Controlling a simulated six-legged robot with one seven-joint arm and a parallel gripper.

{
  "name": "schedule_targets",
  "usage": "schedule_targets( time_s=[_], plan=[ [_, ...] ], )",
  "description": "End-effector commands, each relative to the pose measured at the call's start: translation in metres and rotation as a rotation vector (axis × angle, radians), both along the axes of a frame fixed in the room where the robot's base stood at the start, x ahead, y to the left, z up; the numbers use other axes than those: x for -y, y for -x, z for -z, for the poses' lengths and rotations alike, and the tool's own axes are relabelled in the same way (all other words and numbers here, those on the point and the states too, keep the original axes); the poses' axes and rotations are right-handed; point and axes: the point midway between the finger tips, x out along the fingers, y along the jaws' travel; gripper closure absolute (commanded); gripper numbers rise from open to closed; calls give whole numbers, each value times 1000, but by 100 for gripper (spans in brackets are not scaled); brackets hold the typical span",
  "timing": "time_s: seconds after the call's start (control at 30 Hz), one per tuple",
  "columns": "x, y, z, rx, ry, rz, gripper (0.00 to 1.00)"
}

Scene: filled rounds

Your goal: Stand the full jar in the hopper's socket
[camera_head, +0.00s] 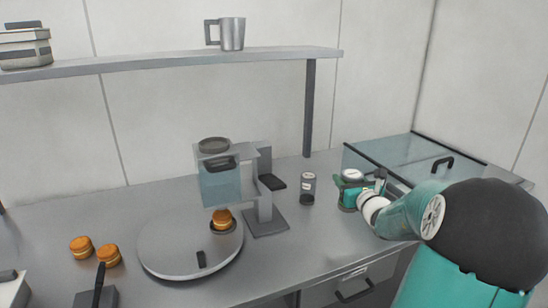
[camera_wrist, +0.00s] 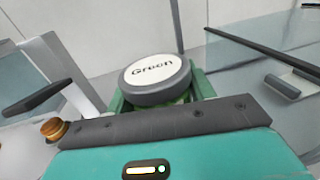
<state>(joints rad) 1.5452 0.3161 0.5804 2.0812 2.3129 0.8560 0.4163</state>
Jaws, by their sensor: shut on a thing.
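My gripper (camera_head: 361,190) is shut on a jar (camera_head: 350,174) at the right of the counter, left of the glass-topped box. In the wrist view the jar (camera_wrist: 155,76) shows a round lid with a white top reading "Green" and a dark rim, with green below it between the fingers. The jar looks upright; whether its base touches the counter is unclear. The hopper (camera_head: 220,182) is a clear, bluish box on a grey stand, left of my gripper. A dark ring (camera_head: 214,145) sits on its top; I cannot tell whether it is an empty socket.
A second jar (camera_head: 308,189), clear with dark contents low down, stands between the hopper stand and my gripper. A round turntable (camera_head: 165,255) carries a filled round bun below the hopper. Two more buns (camera_head: 81,247) lie at left. A shelf (camera_head: 170,62) with a mug (camera_head: 231,34) hangs above.

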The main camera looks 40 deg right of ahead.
Motion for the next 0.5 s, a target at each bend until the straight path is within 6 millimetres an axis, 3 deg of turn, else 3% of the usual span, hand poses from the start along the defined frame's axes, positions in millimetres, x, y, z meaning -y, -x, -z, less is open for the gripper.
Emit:
schedule_targets(
  time_s=[0.17,0.27,0.5],
  plan=[
    [-14,-17,-17,9,11,-51,75],
    [-34,-38,-39,19,18,-119,75],
    [-108,-91,-113,36,28,-329,75]
  ],
)
